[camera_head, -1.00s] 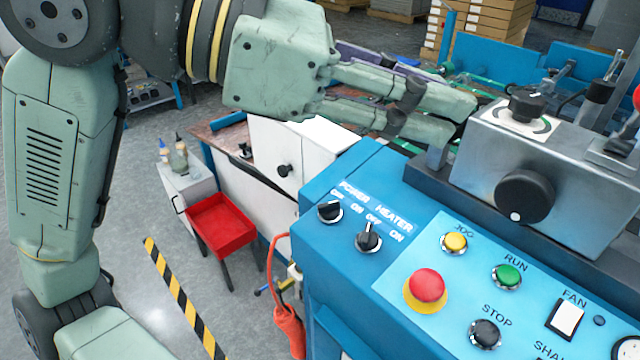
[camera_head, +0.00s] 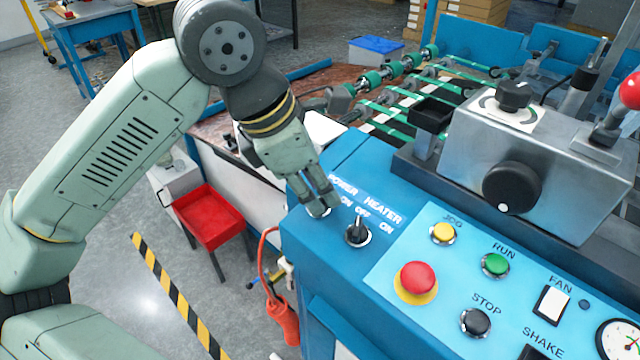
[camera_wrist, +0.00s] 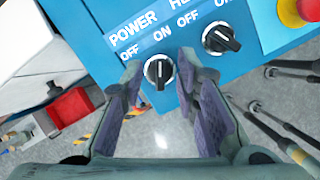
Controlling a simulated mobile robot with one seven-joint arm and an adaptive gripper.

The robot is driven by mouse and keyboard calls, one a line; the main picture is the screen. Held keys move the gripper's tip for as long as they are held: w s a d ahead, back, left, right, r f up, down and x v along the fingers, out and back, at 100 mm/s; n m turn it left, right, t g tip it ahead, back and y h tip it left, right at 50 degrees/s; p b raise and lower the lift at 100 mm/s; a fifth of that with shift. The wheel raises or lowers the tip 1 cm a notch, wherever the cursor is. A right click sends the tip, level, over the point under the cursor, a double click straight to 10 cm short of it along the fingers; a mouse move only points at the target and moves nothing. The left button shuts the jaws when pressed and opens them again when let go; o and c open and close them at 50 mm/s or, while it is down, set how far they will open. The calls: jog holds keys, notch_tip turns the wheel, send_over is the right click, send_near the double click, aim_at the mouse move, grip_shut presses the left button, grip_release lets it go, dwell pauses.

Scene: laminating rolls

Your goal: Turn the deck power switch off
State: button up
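The POWER switch is a black rotary knob with a white mark on the blue panel (camera_head: 345,160). It shows in the wrist view as the power knob (camera_wrist: 158,71), below the OFF and ON labels. Its white mark looks roughly upright in that view; I cannot tell surely which label it faces. My gripper (camera_wrist: 160,85) is open, with one finger on each side of the knob and a visible gap to it. In the head view my gripper (camera_head: 321,204) points down at the POWER knob and hides most of it.
The HEATER knob (camera_head: 357,234) sits close to the right of my fingers; it also shows in the wrist view (camera_wrist: 220,38). A red emergency button (camera_head: 417,278), yellow JOG (camera_head: 443,233) and green RUN (camera_head: 495,264) buttons lie further right. A red tray (camera_head: 212,217) stands left below.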

jog(key=shift+x, duration=0.8)
jog(key=shift+c, duration=0.3)
grip_shut()
